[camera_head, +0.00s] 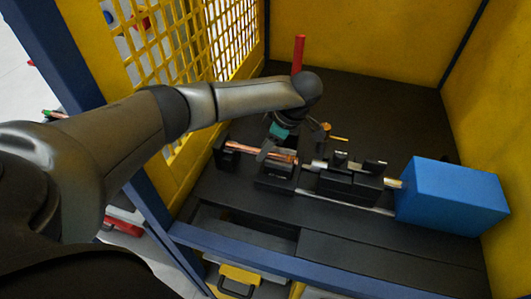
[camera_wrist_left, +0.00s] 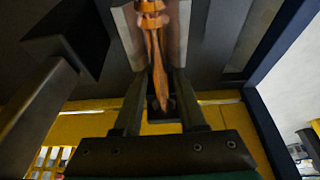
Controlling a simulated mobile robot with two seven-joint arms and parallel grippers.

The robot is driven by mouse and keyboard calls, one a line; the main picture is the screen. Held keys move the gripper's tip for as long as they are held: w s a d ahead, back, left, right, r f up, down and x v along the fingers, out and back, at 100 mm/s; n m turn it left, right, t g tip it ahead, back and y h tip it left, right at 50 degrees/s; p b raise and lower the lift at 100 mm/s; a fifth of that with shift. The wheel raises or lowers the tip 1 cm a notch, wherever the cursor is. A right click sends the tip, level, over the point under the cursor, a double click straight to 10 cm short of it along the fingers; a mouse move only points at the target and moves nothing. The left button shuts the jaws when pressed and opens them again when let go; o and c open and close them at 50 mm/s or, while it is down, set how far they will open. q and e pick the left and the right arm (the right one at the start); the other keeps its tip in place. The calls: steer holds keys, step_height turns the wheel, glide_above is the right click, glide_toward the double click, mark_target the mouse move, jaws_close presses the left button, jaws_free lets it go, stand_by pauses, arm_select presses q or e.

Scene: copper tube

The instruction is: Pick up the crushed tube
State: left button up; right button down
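The copper tube (camera_head: 262,151) lies in the black fixture on the bench, its left part narrowed. In the left wrist view the copper tube (camera_wrist_left: 155,48) has a wider, banded part at the top and a flattened, pinched part running down from it. My left gripper (camera_head: 270,146) is over the tube at the left of the fixture. In the left wrist view its two fingers (camera_wrist_left: 160,84) stand on either side of the pinched part, with a gap visible around it, so it looks open. My right gripper is not in view.
A blue box (camera_head: 452,196) stands at the right end of the fixture. A black clamp block (camera_head: 350,183) sits between it and the tube. A red upright post (camera_head: 298,54) rises behind my arm. Yellow walls and a yellow mesh panel (camera_head: 205,45) enclose the bench.

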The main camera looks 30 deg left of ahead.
arm_select(q)
jaws_close()
steer(key=shift+r, duration=0.15)
stand_by(0.4)
